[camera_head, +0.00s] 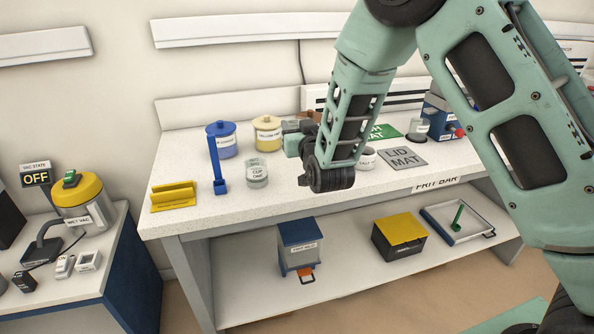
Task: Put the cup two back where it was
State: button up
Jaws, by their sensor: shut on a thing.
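My gripper (298,127) is over the back middle of the white bench, partly hidden behind my own wrist. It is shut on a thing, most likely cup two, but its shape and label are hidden. A clear cup labelled cup one (257,174) stands upright on the bench, left of and nearer than my gripper. A small labelled container (367,158) stands just right of my wrist. Another grey-lidded container (419,128) stands farther right; I cannot read its label.
On the bench are a blue jar (222,142), a yellow jar (267,134), an upright blue tool (216,160), a yellow holder (173,197), a grey lid mat (403,157), and a green mat (384,132). The front middle of the bench is clear.

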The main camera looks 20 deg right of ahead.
notch_tip(320, 180, down, 10)
jog(key=shift+r+p, duration=0.2)
jog(key=shift+p, duration=0.55)
jog(key=shift+f, duration=0.2)
jog(key=o, duration=1)
jog(key=shift+r, duration=0.15)
